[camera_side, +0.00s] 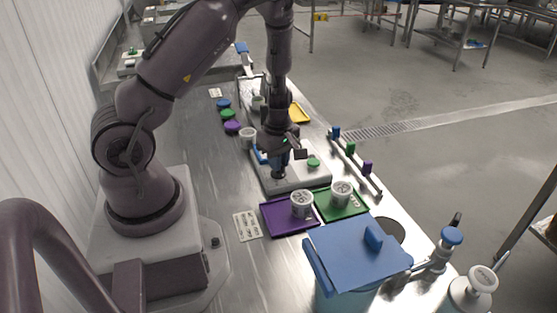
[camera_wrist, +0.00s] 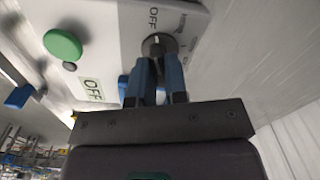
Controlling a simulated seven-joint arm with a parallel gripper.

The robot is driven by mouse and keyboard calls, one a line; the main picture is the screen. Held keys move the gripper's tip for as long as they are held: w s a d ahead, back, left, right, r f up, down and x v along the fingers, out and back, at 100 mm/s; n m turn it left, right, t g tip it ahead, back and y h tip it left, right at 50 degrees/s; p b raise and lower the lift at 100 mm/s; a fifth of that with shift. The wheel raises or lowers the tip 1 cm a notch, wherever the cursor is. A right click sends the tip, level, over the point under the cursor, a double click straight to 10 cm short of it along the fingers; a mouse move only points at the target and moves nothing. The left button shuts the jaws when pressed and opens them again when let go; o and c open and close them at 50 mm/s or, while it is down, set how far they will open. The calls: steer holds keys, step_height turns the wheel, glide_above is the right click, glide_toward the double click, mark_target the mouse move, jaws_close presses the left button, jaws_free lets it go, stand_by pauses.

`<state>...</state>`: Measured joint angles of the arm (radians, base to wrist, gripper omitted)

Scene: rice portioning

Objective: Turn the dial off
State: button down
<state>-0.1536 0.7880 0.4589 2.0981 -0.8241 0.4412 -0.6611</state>
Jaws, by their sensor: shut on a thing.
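The dial (camera_wrist: 158,44) is a dark round knob on a pale grey panel (camera_wrist: 120,70), with printed words around it, OFF among them. In the wrist view my gripper (camera_wrist: 157,58) has its two blue fingers closed on the dial. The lower part of the dial is hidden by the fingers. The exact setting of the dial is hard to read. In the side view my gripper (camera_side: 279,170) reaches down onto the panel (camera_side: 300,181), where the dial shows as a dark spot.
A green button (camera_wrist: 62,45) sits on the same panel beside an OFF label. In the side view, a purple tray (camera_side: 275,228) and a green tray (camera_side: 352,212) hold white cups in front of the panel. A blue-lidded container (camera_side: 340,250) stands nearer.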

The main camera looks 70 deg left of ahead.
stand_by(0.4)
steer(key=c, duration=1.1)
jaws_free()
steer(key=shift+c, duration=0.2)
step_height(320, 180, up, 13)
